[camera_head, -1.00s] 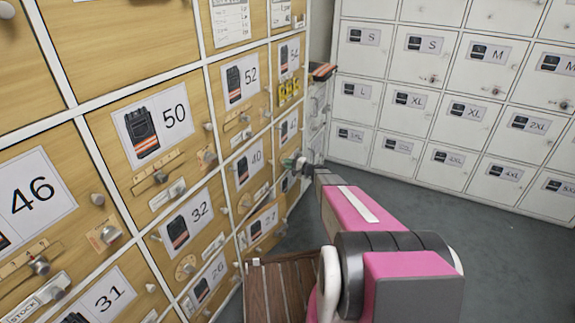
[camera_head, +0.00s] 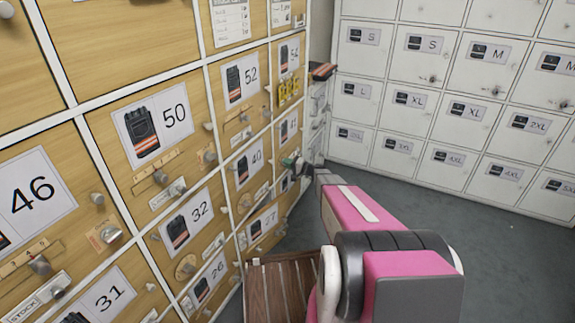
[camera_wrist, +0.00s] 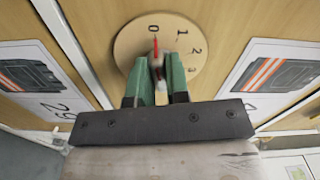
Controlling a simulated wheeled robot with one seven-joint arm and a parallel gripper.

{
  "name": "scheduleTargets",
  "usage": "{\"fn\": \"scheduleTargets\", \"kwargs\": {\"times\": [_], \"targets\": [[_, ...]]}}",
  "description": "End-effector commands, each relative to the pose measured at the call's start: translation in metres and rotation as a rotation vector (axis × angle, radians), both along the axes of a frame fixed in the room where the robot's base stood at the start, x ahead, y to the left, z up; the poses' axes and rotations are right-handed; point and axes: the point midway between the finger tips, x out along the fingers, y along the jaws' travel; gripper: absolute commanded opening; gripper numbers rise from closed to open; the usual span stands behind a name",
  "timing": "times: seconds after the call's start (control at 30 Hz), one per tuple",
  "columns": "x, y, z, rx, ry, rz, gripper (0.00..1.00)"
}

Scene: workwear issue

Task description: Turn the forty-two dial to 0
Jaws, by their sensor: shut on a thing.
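A round wooden dial (camera_wrist: 128,48) with numbers 0, 1, 2 and 3 along its edge is on a cabinet door in the wrist view. Its red pointer (camera_wrist: 155,46) points at or very near the 0. My gripper (camera_wrist: 158,72) is shut on the dial's knob, with a green finger on each side. The fingers hide the lower part of the dial and most of the knob. In the head view my gripper (camera_head: 294,164) is at the far end of the wooden lockers, where the dial itself is hidden. The door label (camera_wrist: 274,76) right of the dial is only partly readable.
Wooden lockers with labels, knobs and sliders line the left. White lockers (camera_head: 470,110) stand at the back right. A slatted wooden object (camera_head: 282,285) is on the floor below my arm. Grey floor (camera_head: 420,195) is free to the right.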

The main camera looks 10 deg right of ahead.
Motion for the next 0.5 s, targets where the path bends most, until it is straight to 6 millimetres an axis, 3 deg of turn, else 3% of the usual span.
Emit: {"fn": "scheduleTargets", "kwargs": {"times": [0.17, 0.2, 0.23, 0.27, 0.5], "targets": [[-0.0004, -0.0002, -0.0008, -0.004, -0.001, 0.001, 0.00], [-0.0004, -0.0002, -0.0008, -0.004, -0.001, 0.001, 0.29], [-0.0004, -0.0002, -0.0008, -0.004, -0.001, 0.001, 0.39], [-0.0004, -0.0002, -0.0006, -0.004, -0.001, 0.001, 0.41], [-0.0002, -0.0002, -0.0003, -0.002, 0.000, 0.001, 0.41]]}}
